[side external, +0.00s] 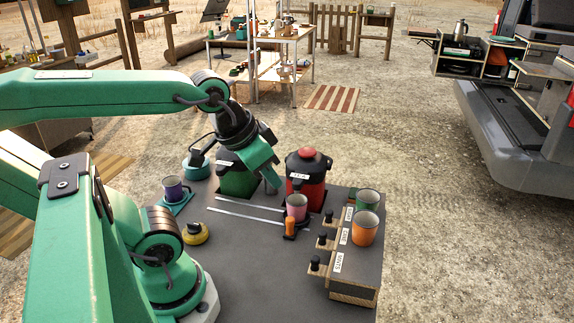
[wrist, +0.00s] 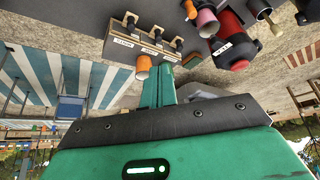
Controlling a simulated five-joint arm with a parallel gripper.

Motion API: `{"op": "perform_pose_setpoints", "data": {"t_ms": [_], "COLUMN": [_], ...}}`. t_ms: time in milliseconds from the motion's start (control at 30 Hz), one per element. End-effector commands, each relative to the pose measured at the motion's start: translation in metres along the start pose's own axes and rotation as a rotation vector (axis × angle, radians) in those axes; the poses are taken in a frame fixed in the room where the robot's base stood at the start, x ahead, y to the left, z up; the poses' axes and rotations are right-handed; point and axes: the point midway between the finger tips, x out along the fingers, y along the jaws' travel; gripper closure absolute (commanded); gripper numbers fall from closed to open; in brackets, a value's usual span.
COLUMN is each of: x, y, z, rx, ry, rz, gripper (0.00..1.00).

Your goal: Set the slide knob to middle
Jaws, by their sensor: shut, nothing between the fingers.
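A small upright orange knob (side external: 289,228) stands at the right end of two thin pale rails (side external: 245,204) on the dark tabletop. I take this to be the slide knob. It shows at the top of the wrist view (wrist: 190,8). A pink mug (side external: 297,207) is close behind it. In the wrist view the fingers (wrist: 159,85) are together and hold nothing. The gripper is apart from the knob.
A labelled box (side external: 352,272) with several black knobs stands at the right, with an orange mug (side external: 364,230) and a green mug (side external: 368,199) on it. A red jug (side external: 310,180) and a green container (side external: 238,182) are behind. A yellow object (side external: 195,234) sits left. The front tabletop is clear.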

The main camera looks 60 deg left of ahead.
Motion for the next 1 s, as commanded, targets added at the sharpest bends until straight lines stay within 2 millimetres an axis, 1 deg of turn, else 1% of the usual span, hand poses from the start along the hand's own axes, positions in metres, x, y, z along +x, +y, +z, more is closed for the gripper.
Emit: {"op": "perform_pose_setpoints", "data": {"t_ms": [167, 267, 300, 400, 567, 667, 1000], "x": [0.000, 0.000, 0.001, 0.003, 0.012, 0.022, 0.069], "y": [0.000, 0.000, 0.000, -0.002, -0.006, -0.011, -0.034], "z": [0.000, 0.000, 0.000, -0.002, -0.007, -0.011, -0.025], "rx": [0.000, -0.001, -0.003, -0.014, -0.054, -0.095, -0.275], "ry": [0.000, -0.001, -0.002, -0.012, -0.049, -0.084, -0.231], "rz": [0.000, 0.000, -0.001, -0.003, -0.012, -0.021, -0.063], "gripper": [1.00, 0.82, 0.74, 0.56, 0.56, 0.56, 0.56]}}
